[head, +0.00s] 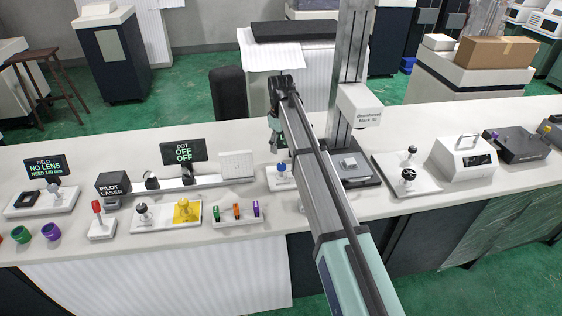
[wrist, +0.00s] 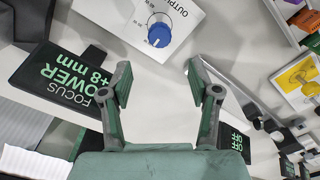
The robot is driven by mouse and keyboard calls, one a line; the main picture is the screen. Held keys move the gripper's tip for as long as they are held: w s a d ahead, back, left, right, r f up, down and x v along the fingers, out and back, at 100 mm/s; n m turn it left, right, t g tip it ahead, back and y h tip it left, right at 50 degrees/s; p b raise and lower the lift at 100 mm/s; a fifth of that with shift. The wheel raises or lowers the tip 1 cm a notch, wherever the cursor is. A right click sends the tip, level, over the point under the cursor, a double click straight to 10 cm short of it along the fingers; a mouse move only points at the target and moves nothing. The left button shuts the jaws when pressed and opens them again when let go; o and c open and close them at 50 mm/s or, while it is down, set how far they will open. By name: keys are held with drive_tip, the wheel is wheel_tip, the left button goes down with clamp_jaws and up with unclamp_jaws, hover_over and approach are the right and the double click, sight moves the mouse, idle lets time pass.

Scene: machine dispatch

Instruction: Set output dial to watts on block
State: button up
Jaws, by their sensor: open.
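The output dial is a blue knob (wrist: 158,36) on a white plate (wrist: 190,14) with a printed ring around it; the lettering "OUTP…" is partly cut off in the wrist view. The knob also shows in the head view (head: 281,170), below my gripper (head: 277,138). In the wrist view my gripper (wrist: 158,76) is open and empty, its two fingers apart. The knob appears beyond the fingertips, centred between them and apart from both. The dial's scale values are too small to read. A white head on a column carries a small label (head: 368,117) with the word "Block".
A dark sign (wrist: 62,82) reading "FOCUS …OWER +8 mm" is beside the left finger. The column's dark base (head: 355,172) stands right of the dial. A rack of coloured pieces (head: 238,215) and a yellow plate (head: 187,211) lie left. A "DOT OFF OFF" display (head: 183,151) stands behind.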

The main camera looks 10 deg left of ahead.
sight(281, 165)
wheel_tip(281, 165, down, 9)
drive_tip(key=shift+f+p, duration=0.1)
drive_tip(key=shift+p, duration=0.85)
drive_tip(key=c, duration=1.1)
